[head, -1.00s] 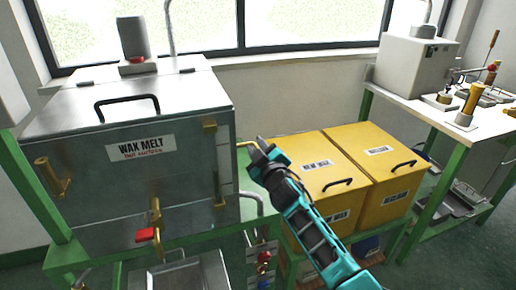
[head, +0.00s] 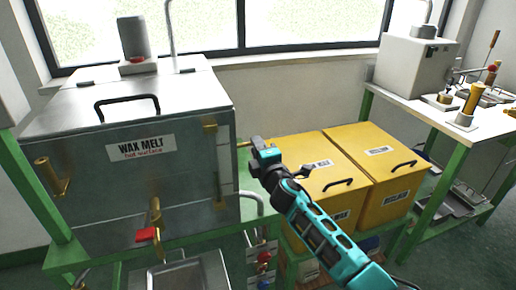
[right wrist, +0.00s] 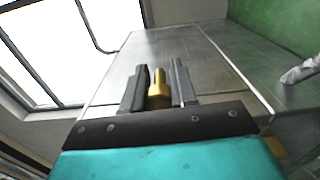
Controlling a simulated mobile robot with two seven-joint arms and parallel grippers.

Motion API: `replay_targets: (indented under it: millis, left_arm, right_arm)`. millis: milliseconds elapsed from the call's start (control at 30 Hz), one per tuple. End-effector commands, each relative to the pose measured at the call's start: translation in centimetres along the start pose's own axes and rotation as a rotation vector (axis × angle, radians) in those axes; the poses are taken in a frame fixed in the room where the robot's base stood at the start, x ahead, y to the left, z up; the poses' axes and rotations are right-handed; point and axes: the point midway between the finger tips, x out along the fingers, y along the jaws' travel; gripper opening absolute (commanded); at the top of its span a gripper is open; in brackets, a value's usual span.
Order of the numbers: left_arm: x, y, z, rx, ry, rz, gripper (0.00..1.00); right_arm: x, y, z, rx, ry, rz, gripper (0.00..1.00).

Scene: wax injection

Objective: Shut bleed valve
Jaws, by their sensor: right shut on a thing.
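The steel tank labelled "WAX MELT" (head: 75,150) stands at the left in the head view. My right gripper (head: 262,152) is beside the tank's right side, above the green bench. It is shut on a brass piece that looks like the bleed valve's handle. In the right wrist view this brass piece (right wrist: 158,92) sits between the two dark fingers (right wrist: 158,82), in front of grey metal. In the head view the gripper mostly hides it, so the valve's exact position is unclear. My left gripper is out of view.
A brass tap with a red handle (head: 146,235) is on the tank's front, above a metal tray (head: 180,275). Small red and blue valves (head: 264,257) sit below. A white-topped bench (head: 475,128) is farther right.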

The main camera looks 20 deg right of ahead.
Motion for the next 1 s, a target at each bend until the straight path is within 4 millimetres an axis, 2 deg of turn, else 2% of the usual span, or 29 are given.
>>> replay_targets:
  millis: [400,933,967,1000]
  left_arm:
    - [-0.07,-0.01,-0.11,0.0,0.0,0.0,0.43]
    - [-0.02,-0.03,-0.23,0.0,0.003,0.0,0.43]
    - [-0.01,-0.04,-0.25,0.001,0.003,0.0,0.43]
    - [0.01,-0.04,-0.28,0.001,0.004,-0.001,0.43]
  right_arm:
    - [-0.02,-0.1,0.03,-0.18,0.0,-0.002,0.0]
    - [-0.02,-0.12,0.03,-0.204,0.0,-0.002,0.0]
    - [-0.02,-0.12,0.03,-0.204,0.0,-0.002,0.28]
    - [-0.02,-0.12,0.03,-0.204,0.0,-0.002,0.32]
